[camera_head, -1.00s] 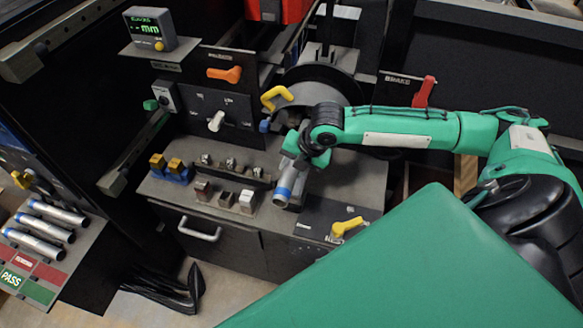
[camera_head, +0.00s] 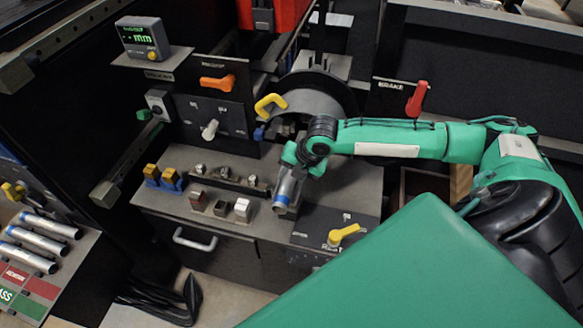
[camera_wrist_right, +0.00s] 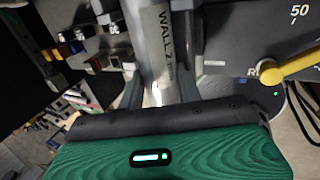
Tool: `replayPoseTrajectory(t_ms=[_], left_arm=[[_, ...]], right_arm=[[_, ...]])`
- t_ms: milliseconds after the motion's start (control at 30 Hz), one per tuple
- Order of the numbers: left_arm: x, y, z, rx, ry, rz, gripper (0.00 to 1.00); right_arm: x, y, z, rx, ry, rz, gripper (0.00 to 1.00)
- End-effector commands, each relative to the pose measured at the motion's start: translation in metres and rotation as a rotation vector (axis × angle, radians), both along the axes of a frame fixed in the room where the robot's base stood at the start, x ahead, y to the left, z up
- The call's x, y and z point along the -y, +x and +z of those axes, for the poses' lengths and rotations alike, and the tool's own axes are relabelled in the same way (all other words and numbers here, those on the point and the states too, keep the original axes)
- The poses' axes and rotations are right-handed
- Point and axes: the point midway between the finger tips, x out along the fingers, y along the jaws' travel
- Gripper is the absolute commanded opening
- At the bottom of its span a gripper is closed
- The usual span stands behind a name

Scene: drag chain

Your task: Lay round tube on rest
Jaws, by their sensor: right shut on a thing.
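My right gripper (camera_head: 292,178) is shut on a round metal tube (camera_head: 286,194) with a blue band near its lower end. It holds the tube steeply tilted over the right part of the grey bench top, near the front edge. In the right wrist view the tube (camera_wrist_right: 155,48) runs away between the two fingers (camera_wrist_right: 158,88) and bears printed letters. I cannot tell for sure which fixture is the rest; a pair of blue blocks with yellow tops (camera_head: 162,178) stands at the bench's left. My left gripper is not in view.
Several small blocks (camera_head: 220,207) stand left of the tube. A yellow lever (camera_head: 342,235) is at the front right, and a chuck-like round housing (camera_head: 318,95) behind. Several similar tubes (camera_head: 40,235) lie on a left rack. A red brake lever (camera_head: 417,98) is behind my arm.

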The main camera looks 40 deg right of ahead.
Motion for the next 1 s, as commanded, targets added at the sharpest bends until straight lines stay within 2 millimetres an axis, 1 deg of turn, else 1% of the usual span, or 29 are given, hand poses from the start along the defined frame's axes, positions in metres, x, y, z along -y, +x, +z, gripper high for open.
replayPoseTrajectory(t_ms=[233,267,300,367,867,1000], left_arm=[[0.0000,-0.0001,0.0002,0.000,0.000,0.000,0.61],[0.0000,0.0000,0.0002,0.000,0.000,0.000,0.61],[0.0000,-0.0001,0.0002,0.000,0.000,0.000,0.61],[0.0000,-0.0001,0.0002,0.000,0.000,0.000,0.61],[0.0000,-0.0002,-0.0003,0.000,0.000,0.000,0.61],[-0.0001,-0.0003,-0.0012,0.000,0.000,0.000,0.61]], right_arm=[[0.0000,0.0006,0.0010,0.002,0.000,0.001,0.00],[0.0000,0.0006,0.0010,0.002,0.000,0.001,0.41],[0.0000,0.0006,0.0010,0.002,0.000,0.001,0.49],[0.0001,0.0004,0.0008,0.001,0.000,0.000,0.61],[0.0016,-0.0033,-0.0041,-0.012,-0.006,-0.001,0.61],[0.0032,-0.0049,-0.0002,-0.012,-0.007,-0.001,0.61]])
